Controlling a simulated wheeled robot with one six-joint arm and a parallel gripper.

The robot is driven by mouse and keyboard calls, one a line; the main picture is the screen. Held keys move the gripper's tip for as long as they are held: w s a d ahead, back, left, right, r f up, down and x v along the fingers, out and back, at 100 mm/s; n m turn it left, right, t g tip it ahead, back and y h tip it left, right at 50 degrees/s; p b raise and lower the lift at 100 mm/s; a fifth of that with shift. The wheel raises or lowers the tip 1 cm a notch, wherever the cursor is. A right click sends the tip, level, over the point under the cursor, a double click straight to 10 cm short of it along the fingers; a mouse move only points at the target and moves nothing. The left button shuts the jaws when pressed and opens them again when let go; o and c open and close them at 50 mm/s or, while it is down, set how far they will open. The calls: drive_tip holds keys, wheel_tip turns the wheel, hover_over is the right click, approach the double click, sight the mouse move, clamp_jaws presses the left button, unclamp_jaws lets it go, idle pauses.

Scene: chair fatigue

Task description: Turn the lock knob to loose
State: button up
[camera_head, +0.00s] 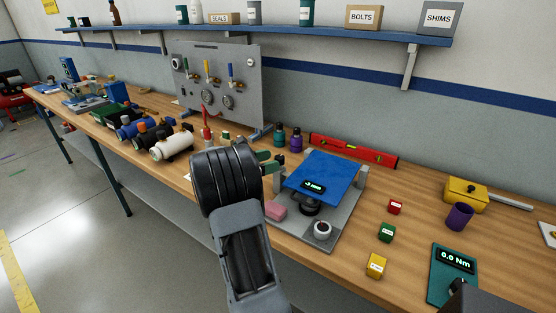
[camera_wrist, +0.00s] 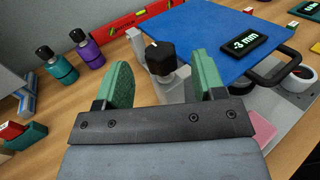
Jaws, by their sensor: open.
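A black knob (camera_wrist: 160,58) with a white pointer mark stands on a small grey mount at the side of the blue seat plate (camera_wrist: 195,35). It carries no readable label. My open gripper (camera_wrist: 162,72) has one green finger on each side of the knob in the wrist view; whether either finger touches it I cannot tell. In the head view, my gripper (camera_head: 271,161) is at the left edge of the blue seat plate (camera_head: 322,176), and the knob cannot be made out there. A display (camera_wrist: 251,43) on the plate reads -3 mm.
A grey base (camera_head: 345,222) carries a pink block (camera_head: 275,210) and a white round part (camera_head: 322,230). Teal (camera_head: 280,136) and purple (camera_head: 296,139) bottles and a red level (camera_head: 352,150) stand behind. Small coloured blocks and a 0.0 Nm meter (camera_head: 453,276) lie right.

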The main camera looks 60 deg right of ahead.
drive_tip(key=v, duration=1)
drive_tip(key=shift+b, duration=0.3)
